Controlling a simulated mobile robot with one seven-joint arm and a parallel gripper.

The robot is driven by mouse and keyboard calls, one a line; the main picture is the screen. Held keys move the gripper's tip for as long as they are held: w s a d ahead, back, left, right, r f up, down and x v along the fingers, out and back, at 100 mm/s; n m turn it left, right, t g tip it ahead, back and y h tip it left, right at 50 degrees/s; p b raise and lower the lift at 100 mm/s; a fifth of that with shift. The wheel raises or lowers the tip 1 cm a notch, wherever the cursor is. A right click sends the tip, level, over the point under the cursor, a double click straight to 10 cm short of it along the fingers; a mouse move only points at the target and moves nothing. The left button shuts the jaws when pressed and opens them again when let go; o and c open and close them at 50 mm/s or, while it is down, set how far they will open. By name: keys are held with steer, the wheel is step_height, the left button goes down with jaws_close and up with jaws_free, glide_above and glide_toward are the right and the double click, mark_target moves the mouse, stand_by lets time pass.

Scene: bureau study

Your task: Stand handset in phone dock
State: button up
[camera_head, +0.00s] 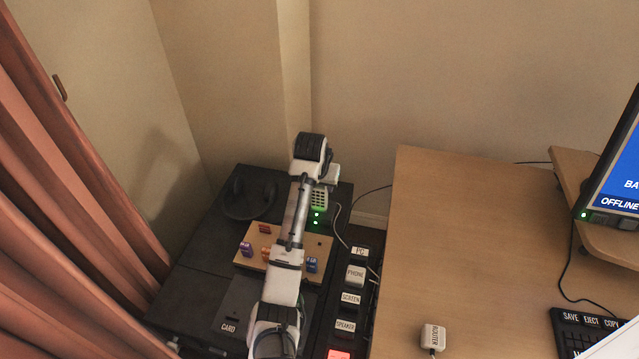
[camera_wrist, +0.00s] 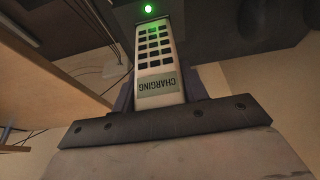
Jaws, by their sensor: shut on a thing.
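The handset (camera_head: 319,198) is pale with a dark keypad and stands at the back right of the dark cabinet. In the wrist view the handset (camera_wrist: 158,50) shows a small screen reading CHARGING, upside down in that picture. My gripper (camera_wrist: 160,92) is shut on the handset's screen end, with a dark finger on each side. The handset's far end meets the dark phone dock (camera_wrist: 172,14), whose green light is lit. In the head view the dock (camera_head: 317,222) shows green lights just below the handset. My arm hides part of this area, and the exact seating inside the dock is hidden.
A strip of labelled switches (camera_head: 351,298) runs along the right, beside the wooden desk (camera_head: 440,230). A cable passes near the dock. Curtains hang at left.

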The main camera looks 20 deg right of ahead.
steer(key=o, duration=1)
steer(key=shift+r, duration=0.15)
steer(key=p+v, duration=0.3)
steer(key=v, duration=1)
steer(key=shift+s+a+r, duration=0.15)
steer(key=shift+s+r, duration=0.05)
steer(key=shift+r, duration=0.05)
